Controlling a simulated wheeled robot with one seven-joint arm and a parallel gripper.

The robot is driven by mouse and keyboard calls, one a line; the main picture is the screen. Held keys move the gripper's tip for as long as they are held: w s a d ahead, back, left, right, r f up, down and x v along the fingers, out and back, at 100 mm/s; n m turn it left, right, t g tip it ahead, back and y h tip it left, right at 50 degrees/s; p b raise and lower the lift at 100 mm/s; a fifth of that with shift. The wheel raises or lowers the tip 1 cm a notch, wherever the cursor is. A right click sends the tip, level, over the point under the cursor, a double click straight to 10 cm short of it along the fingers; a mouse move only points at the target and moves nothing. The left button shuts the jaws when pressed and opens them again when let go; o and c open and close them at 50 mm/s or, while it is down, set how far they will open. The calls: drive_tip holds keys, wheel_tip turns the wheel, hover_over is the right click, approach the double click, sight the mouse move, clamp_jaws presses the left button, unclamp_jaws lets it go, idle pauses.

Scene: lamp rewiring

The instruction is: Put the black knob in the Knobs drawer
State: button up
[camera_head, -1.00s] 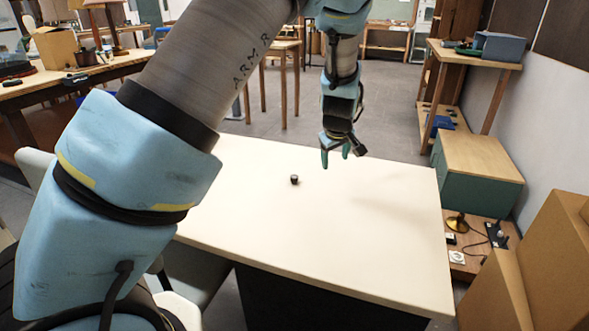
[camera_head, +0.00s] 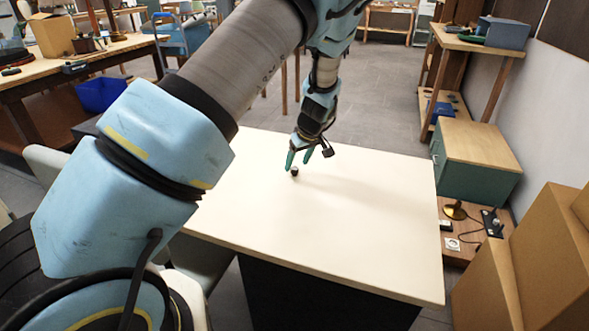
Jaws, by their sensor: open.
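The black knob (camera_head: 294,172) is a small dark cylinder on the pale table (camera_head: 350,230), left of the table's middle and toward its far edge. My gripper (camera_head: 297,162) points down with its green fingertips apart, just above and behind the knob in the picture. The fingers look very near the knob, but I cannot tell whether they touch it or straddle it. A green drawer cabinet (camera_head: 475,180) with a wooden top stands beyond the table's right edge. No drawer label is readable, so I cannot tell whether it holds the Knobs drawer.
The tabletop around the knob is clear. Cardboard boxes (camera_head: 545,255) stand at the lower right. A low board with a brass lamp part (camera_head: 455,211) and a socket lies right of the table. A workbench (camera_head: 75,68) stands at the back left, shelves at the back right.

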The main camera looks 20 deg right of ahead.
sight(295, 169)
drive_tip(key=shift+x, duration=1.5)
drive_tip(key=shift+d, duration=0.1)
clamp_jaws()
